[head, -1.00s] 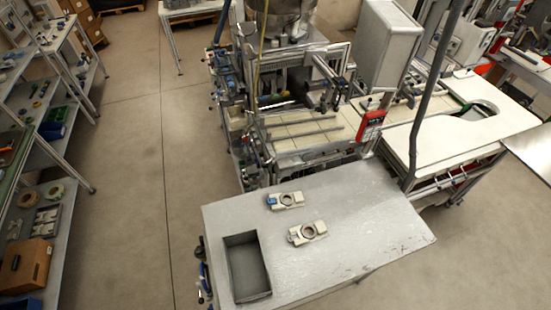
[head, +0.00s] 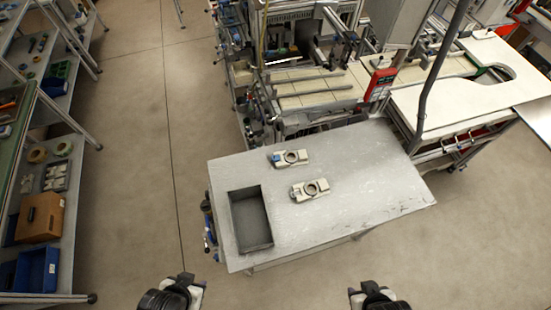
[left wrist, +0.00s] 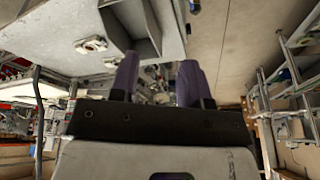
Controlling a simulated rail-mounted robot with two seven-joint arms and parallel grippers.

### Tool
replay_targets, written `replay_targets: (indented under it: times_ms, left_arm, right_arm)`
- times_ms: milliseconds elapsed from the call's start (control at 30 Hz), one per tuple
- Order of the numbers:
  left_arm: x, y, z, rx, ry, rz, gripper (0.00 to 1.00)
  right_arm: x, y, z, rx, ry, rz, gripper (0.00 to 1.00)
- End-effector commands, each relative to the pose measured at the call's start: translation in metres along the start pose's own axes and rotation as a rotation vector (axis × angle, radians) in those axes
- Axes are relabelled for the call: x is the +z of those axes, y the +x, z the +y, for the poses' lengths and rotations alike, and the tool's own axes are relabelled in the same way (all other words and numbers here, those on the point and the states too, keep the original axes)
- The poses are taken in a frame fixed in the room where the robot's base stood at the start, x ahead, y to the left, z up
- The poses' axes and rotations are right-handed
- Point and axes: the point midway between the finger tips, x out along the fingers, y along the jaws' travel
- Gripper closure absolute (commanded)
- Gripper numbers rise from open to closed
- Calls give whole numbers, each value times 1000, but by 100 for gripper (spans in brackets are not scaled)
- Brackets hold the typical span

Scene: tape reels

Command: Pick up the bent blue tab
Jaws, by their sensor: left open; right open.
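Two pale parts, each with a round ring, lie on the grey table (head: 370,180). The far part (head: 291,157) has a small blue tab (head: 276,158) at its left end. The near part (head: 312,189) has a smaller blue-grey tab (head: 297,190) at its left end. Both tabs are too small to tell which is bent. My left gripper (head: 184,282) is empty, in front of the table and well short of the parts. Its fingers stand apart in the left wrist view (left wrist: 158,78). My right gripper (head: 369,288) is open, also in front of the table.
Machinery with a red box (head: 380,84) stands behind the table. A shelf rack with blue bins (head: 38,270) is at the left. The floor between rack and table is clear.

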Motion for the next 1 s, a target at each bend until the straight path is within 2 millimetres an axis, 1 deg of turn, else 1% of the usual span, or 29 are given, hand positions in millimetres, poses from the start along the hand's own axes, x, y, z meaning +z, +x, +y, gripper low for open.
replay_targets:
  times_ms: [367, 567, 767, 867, 967, 1000]
  left_arm:
    - [0, 0, 0, 0, 0, 0, 57]
    - [0, 0, 0, 0, 0, 0, 38]
    - [0, 0, 0, 0, 0, 0, 38]
    - [-5, 7, -1, -3, 1, 15, 38]
    - [-20, 22, -4, -11, 2, 64, 38]
    - [-30, 30, -7, -19, 5, 93, 38]
  right_arm:
    - [0, 0, 0, 0, 0, 0, 57]
    - [0, 0, 0, 0, 0, 0, 57]
    - [0, 0, 0, 0, 0, 0, 57]
    - [2, 7, 0, 0, 0, 1, 57]
    - [8, 25, -1, 0, 0, 2, 57]
    - [11, 36, -1, 0, 0, 2, 57]
